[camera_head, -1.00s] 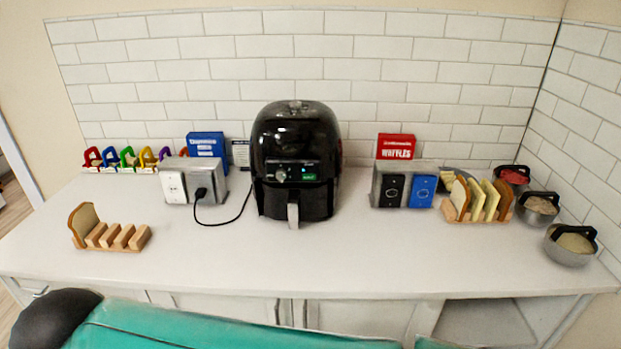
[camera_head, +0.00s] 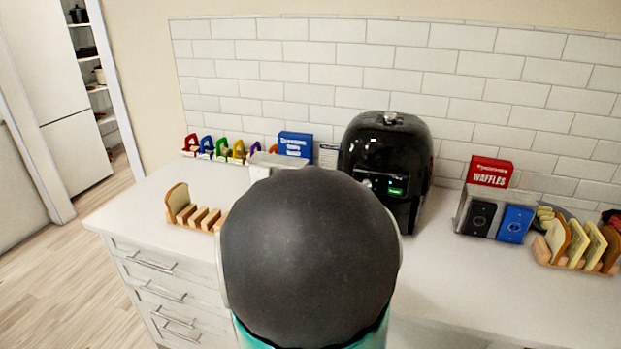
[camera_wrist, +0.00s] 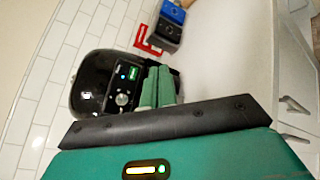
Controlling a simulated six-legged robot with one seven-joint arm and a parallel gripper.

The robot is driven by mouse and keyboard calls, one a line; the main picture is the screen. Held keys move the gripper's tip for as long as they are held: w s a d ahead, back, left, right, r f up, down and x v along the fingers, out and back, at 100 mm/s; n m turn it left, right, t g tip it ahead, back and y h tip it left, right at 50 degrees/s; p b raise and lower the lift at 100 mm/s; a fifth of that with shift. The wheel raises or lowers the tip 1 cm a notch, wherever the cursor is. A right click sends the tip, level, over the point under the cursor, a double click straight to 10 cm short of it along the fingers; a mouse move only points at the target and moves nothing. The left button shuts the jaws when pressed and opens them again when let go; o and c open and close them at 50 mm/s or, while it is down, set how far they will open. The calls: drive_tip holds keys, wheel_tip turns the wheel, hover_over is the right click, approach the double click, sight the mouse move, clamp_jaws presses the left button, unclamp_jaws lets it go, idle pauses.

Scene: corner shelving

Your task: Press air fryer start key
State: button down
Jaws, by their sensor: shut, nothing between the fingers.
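The black air fryer (camera_head: 400,145) stands upright on the white counter against the tiled wall. Its front panel carries a small lit green key (camera_head: 396,191). In the wrist view the air fryer (camera_wrist: 88,82) lies to the left, with the green key (camera_wrist: 133,73) and a round knob (camera_wrist: 121,99) on its panel. My gripper (camera_wrist: 158,72) has green fingers, shut together and empty. In that picture the fingers are just right of the panel; whether they touch it I cannot tell. In the head view my dark arm joint hides the gripper and the fryer's lower left.
Right of the fryer stand a red waffles box (camera_head: 489,172), a metal holder with a black and a blue unit (camera_head: 515,223), and a bread rack (camera_head: 575,262). Another bread rack (camera_head: 195,215) is at left, beside coloured clips (camera_head: 222,150). Drawers (camera_head: 165,285) are below.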

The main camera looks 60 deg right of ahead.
drive_tip(key=s+d+n+h, duration=0.3)
drive_tip(key=d, duration=0.4)
drive_tip(key=shift+f+g, duration=0.25)
drive_tip(key=shift+g, duration=0.15)
drive_tip(key=shift+d, duration=0.1)
drive_tip(key=w+d, duration=0.2)
drive_tip(key=d, duration=0.6)
drive_tip(key=shift+d, duration=0.25)
drive_tip(key=shift+w, duration=0.1)
idle(1.3)
drive_tip(key=shift+d, duration=0.4)
drive_tip(key=shift+w+d, duration=0.15)
drive_tip(key=shift+d, duration=0.15)
idle(0.6)
drive_tip(key=shift+s+a, duration=0.2)
drive_tip(key=shift+a, duration=0.55)
